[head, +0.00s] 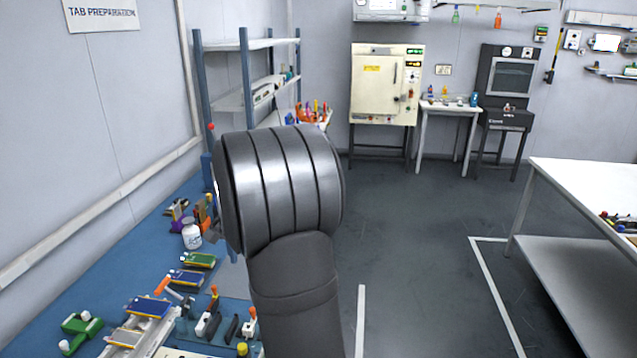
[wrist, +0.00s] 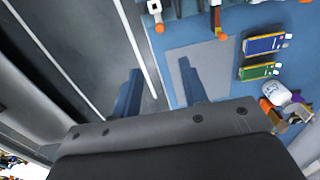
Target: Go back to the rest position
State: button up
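My gripper (wrist: 160,68) shows in the wrist view with its two blue fingers set well apart and nothing between them. It hangs above the bench's edge, with the grey floor beyond. In the head view my dark arm fills the middle and my gripper is hidden behind it. A blue pouch cell (head: 185,277) and a green one (head: 199,260) lie on the blue bench (head: 106,262). Both also show in the wrist view, the blue cell (wrist: 265,43) above the green cell (wrist: 259,70), clear of my fingers.
A white bottle (head: 191,235) stands on the bench, with small tools behind it. Another blue cell (head: 147,307) lies on a fixture at the front, near clamps with orange tips (head: 214,300). A shelf rack (head: 245,100) stands behind. Open floor (head: 420,240) lies to the right.

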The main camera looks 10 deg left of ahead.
notch_tip(320, 180, down, 17)
jog(key=shift+a+f, duration=0.1)
jog(key=shift+f, duration=0.1)
jog(key=shift+a+r, duration=0.1)
jog(key=shift+a, duration=0.2)
jog(key=shift+d+r, duration=0.1)
